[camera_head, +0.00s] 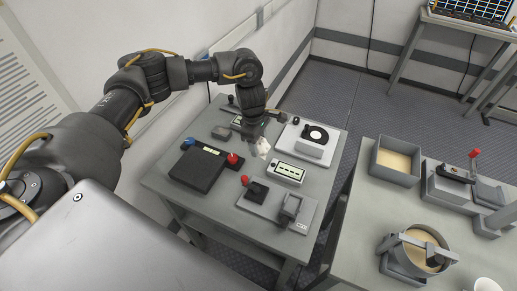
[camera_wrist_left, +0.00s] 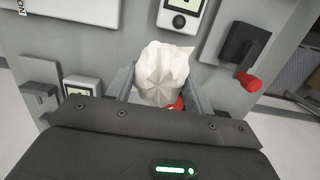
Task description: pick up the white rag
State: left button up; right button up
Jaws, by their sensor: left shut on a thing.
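The white rag (camera_wrist_left: 163,75) is a crumpled cloth between the two fingers of my left gripper (camera_wrist_left: 160,88) in the left wrist view. In the head view the rag (camera_head: 262,147) shows as a small pale patch under my left gripper (camera_head: 258,140), above the grey table (camera_head: 226,192). The left gripper is shut on the rag. I cannot tell whether the rag still touches the table. Part of the rag's lower side is hidden by the gripper body. My right gripper is not in view.
Around the rag stand a black box (camera_head: 198,169) with a red knob, a white meter (camera_head: 287,172), a white device with a black disc (camera_head: 311,140) and a grey lever block (camera_head: 278,204). A second table (camera_head: 343,222) at the right holds a tray (camera_head: 395,161) and a pot (camera_head: 418,250).

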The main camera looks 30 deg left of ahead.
pick_arm(q)
jog(key=s+d+r+b, duration=0.2)
jog(key=s+d+r, duration=0.3)
jog(key=s, duration=0.5)
jog(key=shift+r, duration=0.7)
jog(key=shift+w, duration=0.1)
